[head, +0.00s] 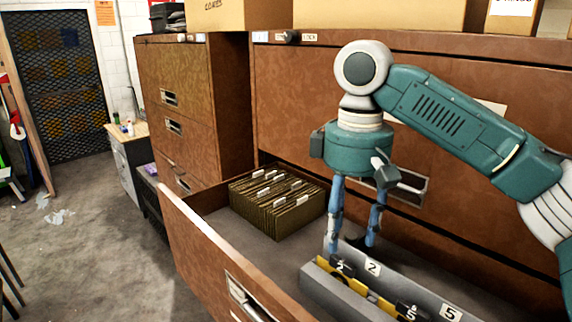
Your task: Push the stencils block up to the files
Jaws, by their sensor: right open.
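The files (278,203) are a packed row of olive folders with white tabs, standing in the open brown drawer (232,262). The stencils block (345,290) lies in the same drawer at the lower right. It is grey and long, with number plates marked 2 and 5 and yellow and black parts along it, and runs out of the picture. A bare stretch of drawer floor separates it from the files. My right gripper (351,243) points down at the block's end nearer the files, its blue fingers apart. I cannot tell whether they touch the block. My left gripper is not in view.
The drawer's front wall and the brown cabinet face (300,105) bound the space on both sides. Boxes (380,14) stand on top of the cabinets. A small desk (130,150) and crumpled paper (58,216) are farther left.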

